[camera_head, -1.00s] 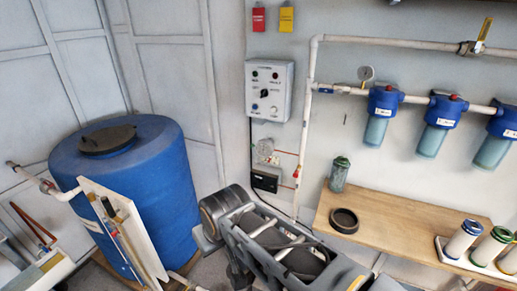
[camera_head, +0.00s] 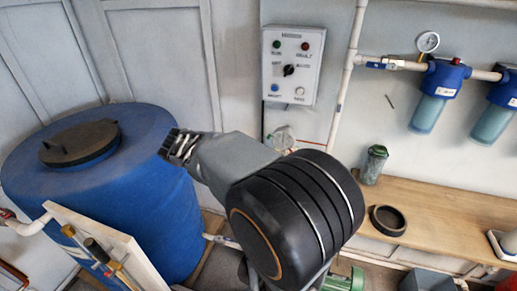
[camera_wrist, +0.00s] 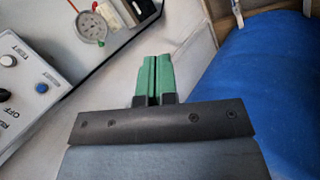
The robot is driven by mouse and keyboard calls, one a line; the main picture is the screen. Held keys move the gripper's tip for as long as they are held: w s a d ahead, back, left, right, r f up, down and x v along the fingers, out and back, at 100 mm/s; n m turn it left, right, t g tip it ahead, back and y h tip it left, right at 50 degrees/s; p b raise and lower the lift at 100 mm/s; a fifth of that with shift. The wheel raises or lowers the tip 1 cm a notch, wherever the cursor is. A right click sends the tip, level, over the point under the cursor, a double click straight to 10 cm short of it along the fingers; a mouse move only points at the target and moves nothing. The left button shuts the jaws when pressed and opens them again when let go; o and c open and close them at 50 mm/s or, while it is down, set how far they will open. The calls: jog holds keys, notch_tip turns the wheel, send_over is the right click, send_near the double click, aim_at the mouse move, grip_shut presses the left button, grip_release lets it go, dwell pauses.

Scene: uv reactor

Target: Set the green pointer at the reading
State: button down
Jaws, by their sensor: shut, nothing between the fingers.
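A small round white dial (camera_wrist: 91,28) is on the wall at the upper left of the wrist view. In the head view the dial (camera_head: 284,138) is partly hidden behind my arm. My gripper (camera_wrist: 154,60), with green fingers, is shut and empty. In the wrist view its tips are below and right of the dial, apart from it. In the head view my arm reaches left, in front of the wall below the control box.
A control box (camera_head: 292,66) with a knob and buttons hangs above the dial. A blue tank (camera_head: 150,195) stands left. Another gauge (camera_head: 428,42) sits on the pipe above blue filters (camera_head: 437,95). A bench (camera_head: 440,205) holds a green-capped jar (camera_head: 374,165) and a black ring (camera_head: 388,220).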

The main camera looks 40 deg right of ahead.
jog(key=w+d+f+g+h+b, duration=0.1)
jog(key=w+d+f+h+b, duration=0.1)
jog(key=w+d+f+h, duration=0.3)
jog(key=w+d+f+g+h+b, duration=0.2)
jog(key=w+d+f+b, duration=0.15)
jog(key=d, duration=0.35)
jog(key=n+t+h+b, duration=0.2)
jog(key=n+h+b, duration=0.1)
jog(key=h, duration=0.3)
send_near(269, 137)
jog(key=w+a+f, duration=0.4)
jog(key=a, duration=0.1)
jog(key=s+d+r+p, duration=0.1)
jog(key=d+r, duration=0.1)
jog(key=d, duration=0.4)
jog(key=s+d+r+p, duration=0.1)
jog(key=d+r, duration=0.1)
jog(key=d, duration=0.4)
jog(key=shift+s+p, duration=0.3)
jog(key=shift+s, duration=0.05)
jog(key=shift+b, duration=0.3)
jog(key=shift+s+d+r+m+b, duration=0.25)
jog(key=shift+s+r+m+b, duration=0.1)
jog(key=shift+r+b, duration=0.3)
jog(key=shift+f, duration=0.1)
